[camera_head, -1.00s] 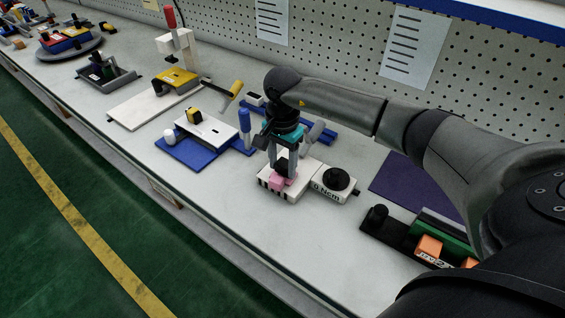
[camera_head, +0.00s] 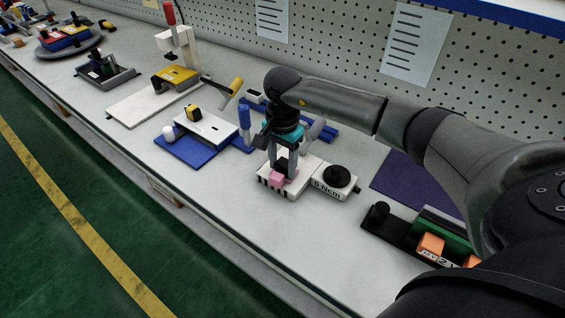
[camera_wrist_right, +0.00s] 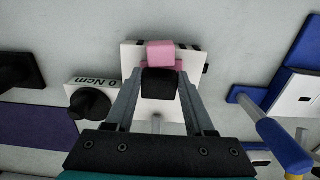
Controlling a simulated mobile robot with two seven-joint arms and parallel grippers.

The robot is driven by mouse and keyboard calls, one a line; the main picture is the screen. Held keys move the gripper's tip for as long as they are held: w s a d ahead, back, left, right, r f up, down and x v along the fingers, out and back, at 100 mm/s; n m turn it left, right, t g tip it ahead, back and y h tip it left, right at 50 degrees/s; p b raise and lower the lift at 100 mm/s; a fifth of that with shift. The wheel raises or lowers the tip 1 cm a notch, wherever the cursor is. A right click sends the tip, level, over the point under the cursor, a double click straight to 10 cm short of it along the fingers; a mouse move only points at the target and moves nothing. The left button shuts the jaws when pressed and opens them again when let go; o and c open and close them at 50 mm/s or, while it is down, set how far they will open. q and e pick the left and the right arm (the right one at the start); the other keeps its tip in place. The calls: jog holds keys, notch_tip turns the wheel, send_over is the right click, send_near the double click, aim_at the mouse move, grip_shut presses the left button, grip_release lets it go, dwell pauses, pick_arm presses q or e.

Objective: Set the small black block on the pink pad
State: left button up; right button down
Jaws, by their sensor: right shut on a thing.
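The small black block (camera_wrist_right: 158,84) is between the fingers of my right gripper (camera_wrist_right: 159,88) in the right wrist view. The right gripper, also in the head view (camera_head: 282,170), is shut on it and points down over a white fixture (camera_head: 304,181). The pink pad (camera_wrist_right: 160,50) is on this fixture, right beside the block in the wrist view. In the head view the pink pad (camera_head: 276,179) shows at the front of the fingertips. I cannot tell whether the block touches the pad. My left gripper is in neither view.
A box labelled "0 Ncm" with a black knob (camera_head: 338,176) adjoins the fixture on the right. A blue-based white fixture (camera_head: 206,128) with a blue handle stands to the left. A purple mat (camera_head: 405,184) lies right. The bench front (camera_head: 270,235) is clear.

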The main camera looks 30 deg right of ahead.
aim_at(282, 166)
jog(key=shift+c, duration=0.9)
grip_release()
notch_tip(282, 166, up, 15)
jog(key=p, duration=0.1)
jog(key=shift+r+p, duration=0.15)
jog(key=shift+p, duration=0.25)
